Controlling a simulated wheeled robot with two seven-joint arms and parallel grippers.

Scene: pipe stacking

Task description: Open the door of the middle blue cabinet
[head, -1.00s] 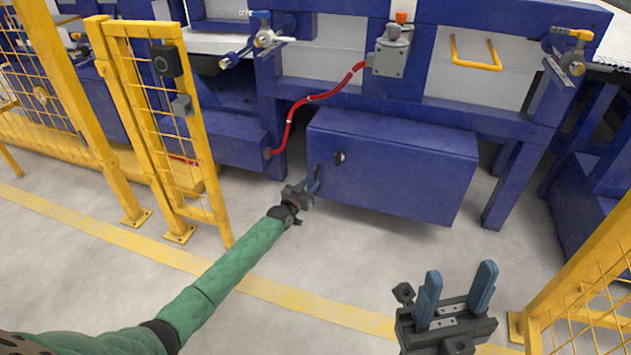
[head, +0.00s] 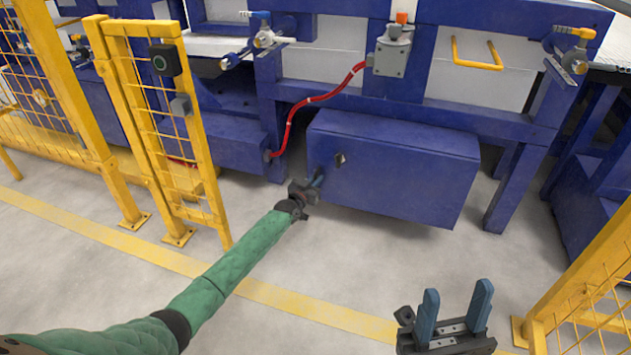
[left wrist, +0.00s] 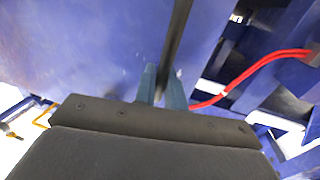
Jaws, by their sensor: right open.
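The middle blue cabinet (head: 400,175) hangs under the blue machine frame in the head view. Its front carries a small metal latch (head: 340,159) near the upper left. My left gripper (head: 317,180) is at the left part of the cabinet front, below and left of the latch. In the left wrist view my left gripper's fingers (left wrist: 161,88) stand close together, with a dark strip (left wrist: 176,45) running between or behind them across the blue surface. I cannot tell whether they grip it. My right gripper (head: 455,312) is open and empty, low at the right, away from the cabinet.
A red hose (head: 290,125) runs beside the cabinet's upper left and shows in the left wrist view (left wrist: 245,75). A yellow fence post (head: 205,140) stands left of my left arm. Another yellow fence (head: 575,300) is at lower right. The floor before the cabinet is clear.

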